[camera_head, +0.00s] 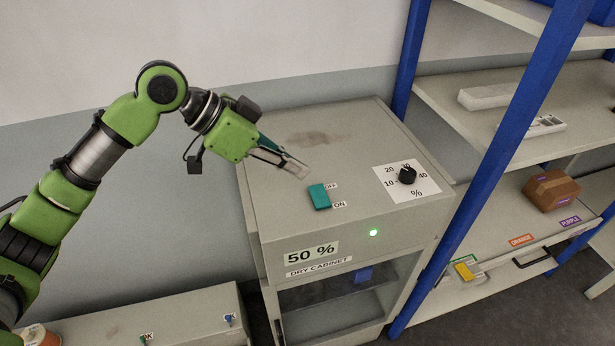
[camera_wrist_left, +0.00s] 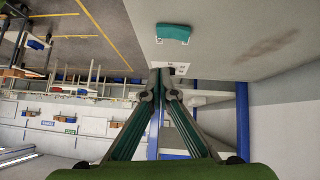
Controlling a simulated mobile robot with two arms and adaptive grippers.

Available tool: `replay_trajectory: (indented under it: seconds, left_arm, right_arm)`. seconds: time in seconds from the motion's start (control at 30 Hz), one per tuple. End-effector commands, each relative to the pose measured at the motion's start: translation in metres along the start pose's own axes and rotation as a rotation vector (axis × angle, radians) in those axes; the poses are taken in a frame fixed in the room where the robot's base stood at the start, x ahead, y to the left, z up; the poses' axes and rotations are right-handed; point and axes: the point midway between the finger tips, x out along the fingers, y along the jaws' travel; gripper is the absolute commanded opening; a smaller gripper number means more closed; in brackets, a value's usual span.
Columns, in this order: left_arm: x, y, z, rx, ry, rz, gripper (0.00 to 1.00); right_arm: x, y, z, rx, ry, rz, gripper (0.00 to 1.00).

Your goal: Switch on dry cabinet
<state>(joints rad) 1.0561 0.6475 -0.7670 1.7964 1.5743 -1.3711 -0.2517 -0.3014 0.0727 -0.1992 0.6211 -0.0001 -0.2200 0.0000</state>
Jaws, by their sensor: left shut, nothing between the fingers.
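The dry cabinet (camera_head: 262,228) stands in the middle of the head view, with a "50 %" label and a lit green light (camera_head: 374,233) on its front. A teal switch (camera_head: 320,197) sits on its top between the labels OFF and ON; it also shows in the left wrist view (camera_wrist_left: 173,33). A black dial (camera_head: 407,175) on a white scale is to its right. My left gripper (camera_head: 303,171) is shut and empty. It is above the cabinet top, just behind the switch, and appears apart from it. My right gripper is out of view.
A blue-posted shelf rack (camera_head: 490,150) stands close on the right, with a brown box (camera_head: 551,190) and a yellow item (camera_head: 464,271) on it. A low grey box (camera_head: 190,312) is at the lower left. The cabinet top is otherwise clear.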

Motion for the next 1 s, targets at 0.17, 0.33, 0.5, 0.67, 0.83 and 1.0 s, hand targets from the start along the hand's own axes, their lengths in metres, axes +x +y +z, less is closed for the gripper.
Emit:
replay_trajectory:
  seconds: [0.17,0.33,0.5,0.67,0.83,1.0]
  left_arm:
    - [-0.031,0.005,0.002,0.001,0.001,-0.003,0.0]
    - [-0.047,0.008,0.001,0.0,0.0,-0.001,0.0]
    - [-0.051,0.009,0.001,-0.001,-0.001,0.001,0.0]
    - [-0.051,0.009,0.001,0.0,0.0,0.001,0.0]
    - [-0.051,0.009,0.001,0.0,0.0,0.001,0.0]
    - [-0.051,0.009,0.001,-0.001,0.0,0.0,0.0]
  right_arm:
    - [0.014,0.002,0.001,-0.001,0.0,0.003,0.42]
    - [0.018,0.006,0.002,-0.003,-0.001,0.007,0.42]
    - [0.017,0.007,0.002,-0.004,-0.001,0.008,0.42]
    - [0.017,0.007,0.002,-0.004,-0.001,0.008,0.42]
    - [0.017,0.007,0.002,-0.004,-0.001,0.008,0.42]
    - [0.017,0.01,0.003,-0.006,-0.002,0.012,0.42]
